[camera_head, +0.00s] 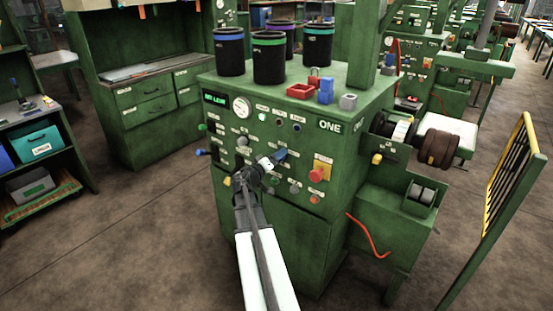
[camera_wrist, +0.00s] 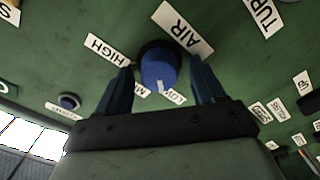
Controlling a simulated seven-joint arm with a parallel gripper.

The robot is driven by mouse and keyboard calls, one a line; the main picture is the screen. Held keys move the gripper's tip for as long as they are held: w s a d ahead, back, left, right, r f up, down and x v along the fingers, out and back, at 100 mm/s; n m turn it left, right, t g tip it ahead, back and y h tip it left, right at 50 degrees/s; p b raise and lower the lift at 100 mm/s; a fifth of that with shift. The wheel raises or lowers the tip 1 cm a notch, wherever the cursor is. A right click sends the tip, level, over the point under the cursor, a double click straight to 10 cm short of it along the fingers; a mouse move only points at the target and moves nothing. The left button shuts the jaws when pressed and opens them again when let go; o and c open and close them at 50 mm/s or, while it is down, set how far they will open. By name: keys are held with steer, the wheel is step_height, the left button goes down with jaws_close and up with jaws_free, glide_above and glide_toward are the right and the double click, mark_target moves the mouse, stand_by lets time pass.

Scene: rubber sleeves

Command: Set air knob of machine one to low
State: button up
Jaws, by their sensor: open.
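The air knob (camera_wrist: 158,66) is a blue round knob on the green panel of machine one (camera_head: 275,210), under the AIR label (camera_wrist: 182,27) in the wrist view. Its white mark points down in that view, near the LOW label (camera_wrist: 175,97) and beside the partly covered MID label (camera_wrist: 141,90). The HIGH label (camera_wrist: 107,50) is to the left. My gripper (camera_wrist: 161,80) is open, with one dark blue finger on each side of the knob. I cannot tell whether the fingers touch it. In the head view my arm covers part of the panel.
Other knobs and labels crowd the panel, including a red button on a yellow plate (camera_head: 319,170). Black cups with coloured bands (camera_head: 269,62) and a red tray (camera_head: 302,91) stand on top. A yellow-edged guard (camera_head: 508,175) stands at right.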

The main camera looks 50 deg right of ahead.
steer(key=a, duration=1.3)
steer(key=shift+a, duration=0.35)
steer(key=s+a+f+n+g+y, duration=0.1)
steer(key=s+a+f+n+y, duration=0.2)
steer(key=f, duration=0.5)
steer(key=s+a+f+g+y, duration=0.1)
steer(key=a+f+y, duration=0.2)
steer(key=f+y, duration=0.4)
steer(key=s+a+f+n+y, duration=0.1)
steer(key=s+a+f+y, duration=0.15)
steer(key=a+f, duration=0.7)
steer(key=s+a+f+y, duration=0.2)
steer(key=a+f+y, duration=0.2)
steer(key=a+f, duration=0.6)
steer(key=s+a+f+n+g, duration=0.2)
steer(key=s+a+f, duration=0.4)
steer(key=s+a, duration=0.4)
steer(key=s+a+f+n+g+y, duration=0.1)
steer(key=s+a+f+g, duration=0.1)
steer(key=s+a+f, duration=0.5)
steer(key=s+a, duration=0.3)
steer(key=a, duration=0.2)
steer(key=shift+s+f+n+g, duration=0.15)
steer(key=shift+f+n+g, duration=0.15)
steer(key=shift+n+g, duration=0.1)
